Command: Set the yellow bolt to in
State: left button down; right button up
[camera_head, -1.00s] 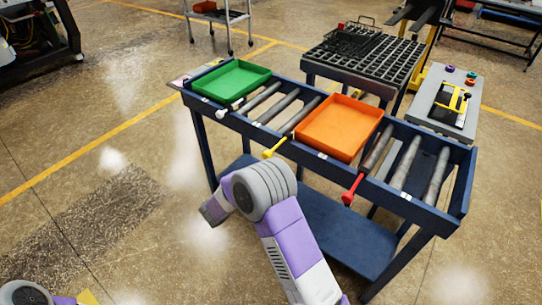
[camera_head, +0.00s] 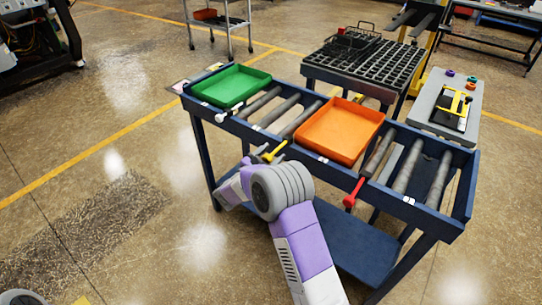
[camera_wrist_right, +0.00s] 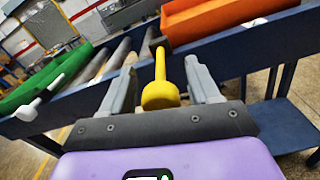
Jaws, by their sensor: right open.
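The yellow bolt (camera_head: 277,150) sticks out from the front rail of the blue roller table (camera_head: 330,166), below the left end of the orange tray. In the right wrist view the bolt (camera_wrist_right: 160,92) shows its round knob toward me and its shaft running to the rail. My right gripper (camera_head: 263,153) is at the bolt. In the wrist view its two fingers (camera_wrist_right: 160,72) are open, one on each side of the bolt, with gaps visible on both sides. The left gripper is out of view.
An orange tray (camera_head: 340,130) and a green tray (camera_head: 231,86) sit on the rollers. A white bolt (camera_head: 222,113) is to the left and a red bolt (camera_head: 353,194) to the right on the same rail. A control panel (camera_head: 440,105) stands behind. The floor in front is free.

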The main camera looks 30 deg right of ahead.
aim_at(265, 160)
grip_shut()
jog(key=shift+x, duration=1.9)
grip_release()
jog(key=shift+s+a, duration=0.1)
jog(key=p+v, duration=0.1)
jog(key=v, duration=0.5)
jog(key=shift+a+p, duration=0.35)
jog(key=shift+s+a, duration=0.25)
jog(key=shift+a, duration=0.15)
jog(key=shift+f, duration=0.1)
